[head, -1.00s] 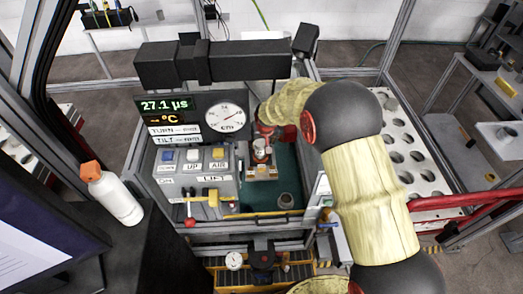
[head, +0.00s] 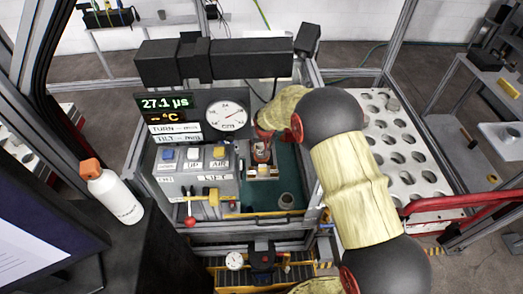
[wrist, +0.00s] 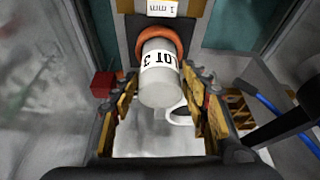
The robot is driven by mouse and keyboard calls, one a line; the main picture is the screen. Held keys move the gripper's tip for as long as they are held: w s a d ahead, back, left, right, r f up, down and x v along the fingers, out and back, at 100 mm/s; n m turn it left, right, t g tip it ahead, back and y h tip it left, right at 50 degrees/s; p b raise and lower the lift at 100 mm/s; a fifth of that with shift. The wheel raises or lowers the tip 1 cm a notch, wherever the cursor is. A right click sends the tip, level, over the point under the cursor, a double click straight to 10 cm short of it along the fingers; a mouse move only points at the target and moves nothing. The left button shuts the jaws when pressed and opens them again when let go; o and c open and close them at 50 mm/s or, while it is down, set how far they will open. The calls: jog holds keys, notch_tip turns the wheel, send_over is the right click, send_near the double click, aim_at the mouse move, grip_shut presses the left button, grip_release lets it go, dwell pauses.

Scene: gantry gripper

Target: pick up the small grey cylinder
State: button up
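A small grey cylinder (wrist: 159,78) with a white "LOT 3" label shows in the wrist view, with an orange ring around its far end. My gripper (wrist: 166,118) is open, with its yellow-padded fingers on either side of the cylinder. Gaps show between the cylinder and both fingers, so it is not gripped. In the head view, my wrist reaches into the bay beside the control panel and hides much of that spot. Another small grey cylindrical piece (head: 286,201) stands on the green bay floor.
A control panel (head: 196,160) with buttons and levers stands left of the bay. A dark beam (head: 215,62) crosses above it. A white tray with holes (head: 408,176) is at right. A white bottle with an orange cap (head: 115,197) stands at left.

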jog(key=c, duration=0.7)
jog(key=shift+r, duration=0.1)
jog(key=shift+w+r, duration=0.1)
jog(key=shift+r, duration=0.3)
notch_tip(320, 180, up, 2)
jog(key=shift+r, duration=0.1)
jog(key=s+d+r+p, duration=0.1)
jog(key=s+d+r, duration=0.2)
jog(key=s+r, duration=0.6)
jog(key=s, duration=0.4)
jog(key=shift+s+d+r+p, duration=0.35)
jog(key=shift+d+p, duration=0.05)
